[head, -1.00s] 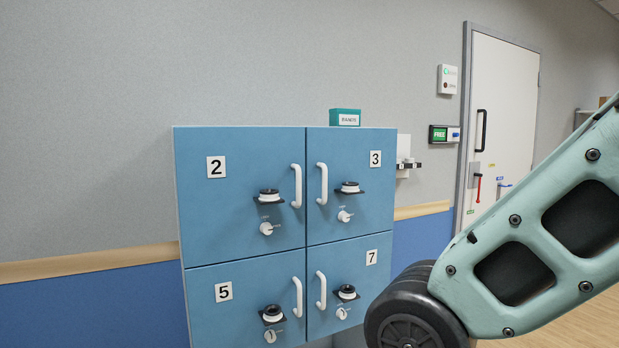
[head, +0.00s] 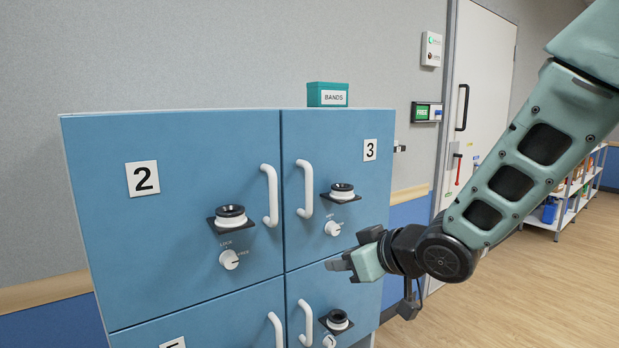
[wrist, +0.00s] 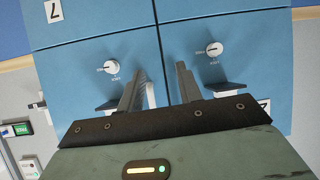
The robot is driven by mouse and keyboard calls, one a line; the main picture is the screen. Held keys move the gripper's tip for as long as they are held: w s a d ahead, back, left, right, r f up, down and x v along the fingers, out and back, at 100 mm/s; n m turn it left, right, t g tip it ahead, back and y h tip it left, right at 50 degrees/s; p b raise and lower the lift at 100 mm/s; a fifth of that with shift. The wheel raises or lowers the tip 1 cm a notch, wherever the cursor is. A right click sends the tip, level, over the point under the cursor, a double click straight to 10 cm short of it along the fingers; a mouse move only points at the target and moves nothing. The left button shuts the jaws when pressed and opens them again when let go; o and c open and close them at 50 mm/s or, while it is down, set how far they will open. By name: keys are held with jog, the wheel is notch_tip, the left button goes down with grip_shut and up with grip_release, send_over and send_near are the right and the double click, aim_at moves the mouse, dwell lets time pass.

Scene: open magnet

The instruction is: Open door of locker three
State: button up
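Locker three is the blue door (head: 360,190) at the upper right of the cabinet, marked by a label "3" (head: 370,150). It looks shut. Its white upright handle (head: 304,190) is on the door's left edge, with a black-and-white lock piece (head: 341,191) and a white knob (head: 333,228) to the right. The knob's setting is too small to read. My gripper (head: 340,263) is in front of the cabinet, low and right of the handle, apart from it. The wrist view is upside down; there my gripper (wrist: 157,82) is open and empty, with part of the handle (wrist: 150,95) seen between its fingers.
Locker two (head: 100,230), with its own handle (head: 270,195), is to the left; locker seven's handle (head: 305,322) is below. A green "BANDS" box (head: 328,94) stands on top. Open floor (head: 530,290) lies to the right, before a white shelf (head: 575,200).

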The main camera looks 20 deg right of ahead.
jog(key=w+d+r+t+y, duration=0.2)
jog(key=d+r+t, duration=0.1)
jog(key=d+r, duration=0.15)
notch_tip(320, 180, up, 5)
jog(key=t+y+p, duration=0.2)
jog(key=p, duration=1.2)
send_over(309, 209)
jog(key=shift+w+d+n, duration=0.1)
jog(key=shift+w+n, duration=0.3)
jog(key=shift+w, duration=0.05)
grip_shut()
